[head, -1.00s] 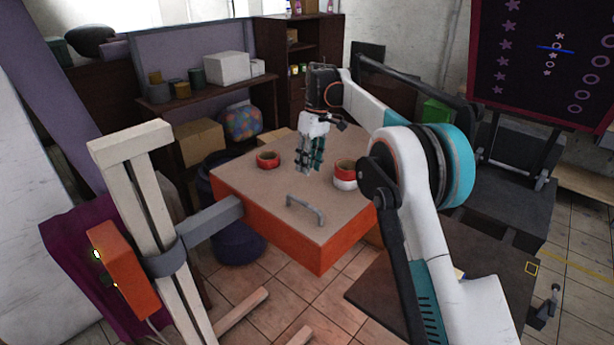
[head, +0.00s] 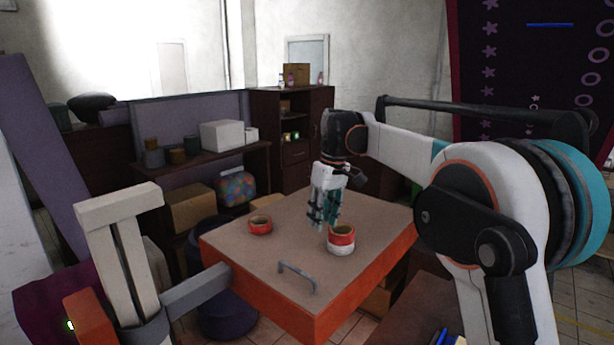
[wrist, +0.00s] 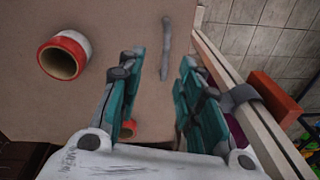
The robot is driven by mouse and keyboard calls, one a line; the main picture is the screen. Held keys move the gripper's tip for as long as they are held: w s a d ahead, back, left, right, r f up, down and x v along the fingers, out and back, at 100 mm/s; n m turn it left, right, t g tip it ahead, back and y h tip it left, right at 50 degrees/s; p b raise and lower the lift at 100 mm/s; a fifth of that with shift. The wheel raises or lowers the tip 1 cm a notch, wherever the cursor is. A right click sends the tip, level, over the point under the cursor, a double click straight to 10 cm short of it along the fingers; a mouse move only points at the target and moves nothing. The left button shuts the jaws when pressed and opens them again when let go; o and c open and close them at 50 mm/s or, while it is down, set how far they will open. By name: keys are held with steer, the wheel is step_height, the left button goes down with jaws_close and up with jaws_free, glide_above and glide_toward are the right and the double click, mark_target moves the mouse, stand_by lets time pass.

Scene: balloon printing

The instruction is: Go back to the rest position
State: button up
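My gripper (head: 323,222) hangs above the orange-sided table (head: 225,251), its fingers pointing down. In the wrist view my gripper (wrist: 162,62) has its two teal fingers apart with nothing held between them. A red-and-white tape roll (head: 341,241) stands on the tabletop just right of the fingers in the head view; it also shows at the upper left of the wrist view (wrist: 76,44). A smaller red roll (head: 260,226) sits on the tabletop to the left; a red piece of a roll (wrist: 128,128) shows partly hidden by a finger in the wrist view.
A grey handle (head: 296,274) is on the tabletop near its front. A pale upright post (head: 125,255) with a grey arm stands at left. Shelves (head: 215,155) with boxes and cans are behind. A dark patterned board (head: 500,60) is at right.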

steer(key=s+d+f+m+t+b, duration=0.1)
steer(key=s+d+m+t+b, duration=0.3)
steer(key=s, duration=0.6)
steer(key=s+d+b, duration=0.2)
steer(key=s+d, duration=0.4)
steer(key=s, duration=0.4)
steer(key=s+d+f+m+t+b, duration=0.1)
steer(key=s+d+f+m+b, duration=0.1)
steer(key=s+f, duration=0.6)
steer(key=s+d+f+m+t+h+b, duration=0.1)
steer(key=s+d+f+t+b, duration=0.1)
steer(key=s+f, duration=0.5)
steer(key=s+d, duration=0.1)
steer(key=s, duration=0.2)
steer(key=shift+s+d+f+m, duration=0.15)
steer(key=shift+d+f+m, duration=0.2)
steer(key=shift+d+m, duration=0.05)
